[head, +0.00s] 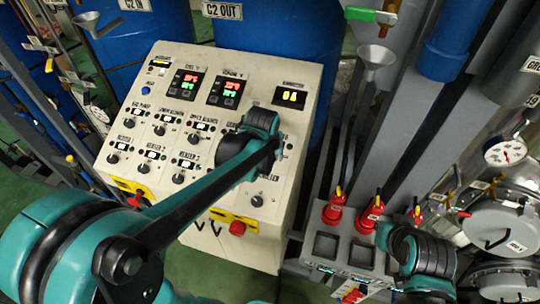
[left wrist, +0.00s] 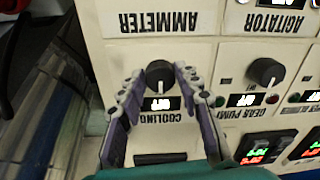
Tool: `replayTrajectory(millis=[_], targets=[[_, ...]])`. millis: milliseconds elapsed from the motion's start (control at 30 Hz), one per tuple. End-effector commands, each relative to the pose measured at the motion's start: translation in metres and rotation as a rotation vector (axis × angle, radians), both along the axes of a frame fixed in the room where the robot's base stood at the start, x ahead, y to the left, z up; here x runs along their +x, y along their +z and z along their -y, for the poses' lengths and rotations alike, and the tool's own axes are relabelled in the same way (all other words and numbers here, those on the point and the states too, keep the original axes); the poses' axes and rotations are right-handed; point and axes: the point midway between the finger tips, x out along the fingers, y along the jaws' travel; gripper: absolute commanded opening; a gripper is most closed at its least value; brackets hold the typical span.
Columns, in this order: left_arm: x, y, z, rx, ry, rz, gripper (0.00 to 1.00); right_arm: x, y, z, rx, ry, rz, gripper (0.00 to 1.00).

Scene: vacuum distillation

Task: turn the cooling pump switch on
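The cooling pump switch is a black knob (left wrist: 159,76) on a cream panel, seen upside down in the left wrist view. Its small display (left wrist: 160,104) reads OFF, and the word COOLING shows on the label (left wrist: 168,118). My left gripper (left wrist: 158,72) is open, with one purple-grey finger on each side of the knob. I cannot tell whether the fingers touch it. In the head view my left arm reaches over the right part of the control panel (head: 166,75) and hides this switch. My right arm is at lower right, and its fingers are hidden.
A gear pump knob (left wrist: 267,72) and its OFF display are beside the cooling switch. Red-handled tools (head: 334,207) stand in a grey rack near my right arm. Blue tanks (head: 265,30) are behind.

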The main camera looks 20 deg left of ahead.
Motion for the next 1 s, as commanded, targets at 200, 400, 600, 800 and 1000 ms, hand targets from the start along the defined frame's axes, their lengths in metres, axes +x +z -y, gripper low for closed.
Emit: replayTrajectory(millis=[200, 400, 600, 800, 1000], targets=[[0.0, 0.0, 0.0, 0.0, 0.0, 0.0, 0.01, 0.0, 0.0, 0.0, 0.0, 0.0, 0.0, 0.0], [0.0, 0.0, 0.0, 0.007, -0.02, 0.001, 0.01, 0.0, -0.001, 0.0, 0.0, 0.0, 0.0, 0.0], [0.0, -0.001, 0.0, 0.039, -0.098, 0.001, 0.01, 0.0, -0.003, 0.0, 0.0, 0.0, 0.0, 0.0], [0.0, -0.001, 0.0, 0.096, -0.242, 0.004, 0.01, 0.0, -0.007, 0.0, 0.0, 0.0, 0.0, 0.0], [-0.001, -0.001, 0.0, 0.166, -0.418, 0.006, 0.01, 0.0, -0.011, 0.0, 0.0, 0.0, 0.0, 0.0]])
